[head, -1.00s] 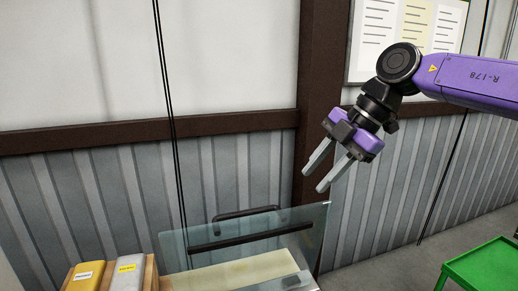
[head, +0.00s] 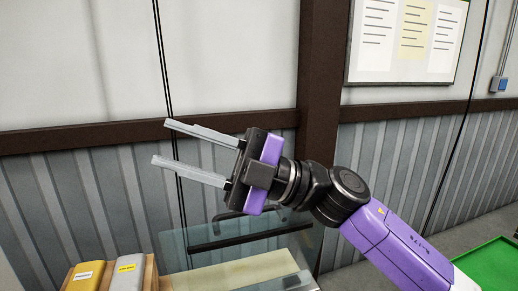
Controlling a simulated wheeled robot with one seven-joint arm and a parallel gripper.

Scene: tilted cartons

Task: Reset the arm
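My gripper (head: 164,143) is in the middle left of the head view, raised in front of the corrugated wall. Its two pale grey fingers point left and stand apart with nothing between them. My purple arm comes in from the lower right, and the wrist covers part of the glass panel's upper right.
Below my gripper stands a clear glass panel (head: 180,253) with a dark bar and handle. Left of it, a wooden box (head: 150,271) holds a yellow carton (head: 84,276) and a grey carton (head: 126,273). A green surface (head: 492,263) is at lower right. A notice board (head: 409,82) hangs on the wall.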

